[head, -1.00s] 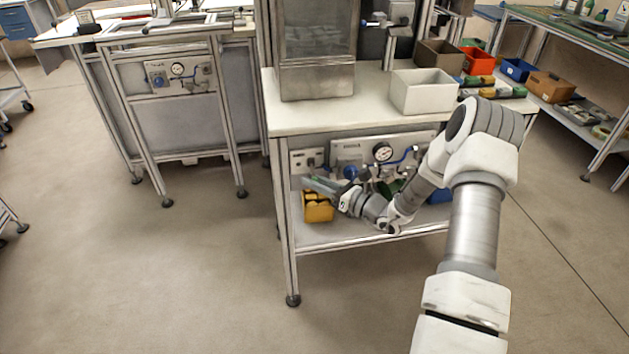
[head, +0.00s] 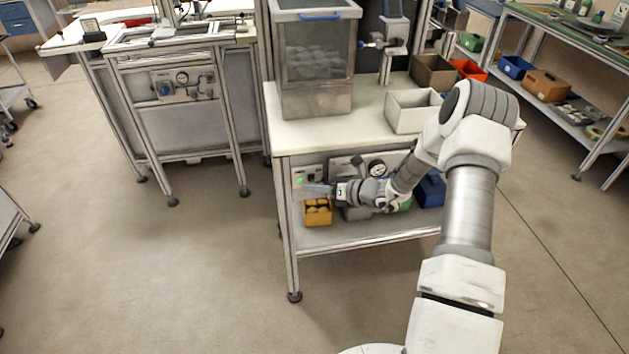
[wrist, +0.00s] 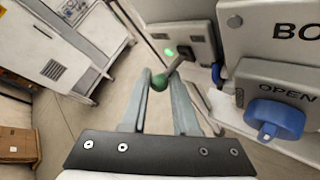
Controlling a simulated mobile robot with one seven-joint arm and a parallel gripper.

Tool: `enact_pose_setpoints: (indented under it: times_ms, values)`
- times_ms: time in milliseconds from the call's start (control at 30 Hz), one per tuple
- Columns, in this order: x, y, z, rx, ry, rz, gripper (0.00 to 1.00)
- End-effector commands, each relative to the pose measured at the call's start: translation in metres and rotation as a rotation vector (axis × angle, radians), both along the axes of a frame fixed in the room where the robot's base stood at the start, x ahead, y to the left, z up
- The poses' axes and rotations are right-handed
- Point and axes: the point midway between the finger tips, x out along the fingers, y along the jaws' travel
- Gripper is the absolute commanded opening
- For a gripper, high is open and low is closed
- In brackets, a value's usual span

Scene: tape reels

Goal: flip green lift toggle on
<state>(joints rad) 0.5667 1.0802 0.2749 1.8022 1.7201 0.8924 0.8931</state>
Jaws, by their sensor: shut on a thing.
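The green lift toggle (wrist: 160,82) is a lever with a green ball end, seen in the wrist view. Its grey stem slants up and right to a panel (wrist: 190,34) with a lit green lamp (wrist: 169,51). My gripper (wrist: 160,78) is shut on the ball, with one finger on each side. In the head view my gripper (head: 316,190) is under the bench top at the left end of the lower panels, just below the lit lamp (head: 299,180). The toggle is too small to make out there.
A blue knob (wrist: 274,118) marked OPEN stands close right of the fingers in the wrist view. A pressure gauge (head: 377,169) is above my forearm. A yellow bin (head: 317,213) on the lower shelf is just below my gripper. Open floor (head: 180,270) lies left.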

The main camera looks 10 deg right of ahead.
Motion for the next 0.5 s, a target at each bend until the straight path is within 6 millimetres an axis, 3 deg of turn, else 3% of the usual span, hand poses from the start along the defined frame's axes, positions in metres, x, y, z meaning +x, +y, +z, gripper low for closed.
enact_pose_setpoints:
  times_ms: [33, 500]
  values:
    - [0.0055, -0.0004, 0.0147, 0.002, 0.012, -0.001, 0.00]
    - [0.0082, -0.0005, 0.0170, 0.007, 0.156, -0.003, 0.00]
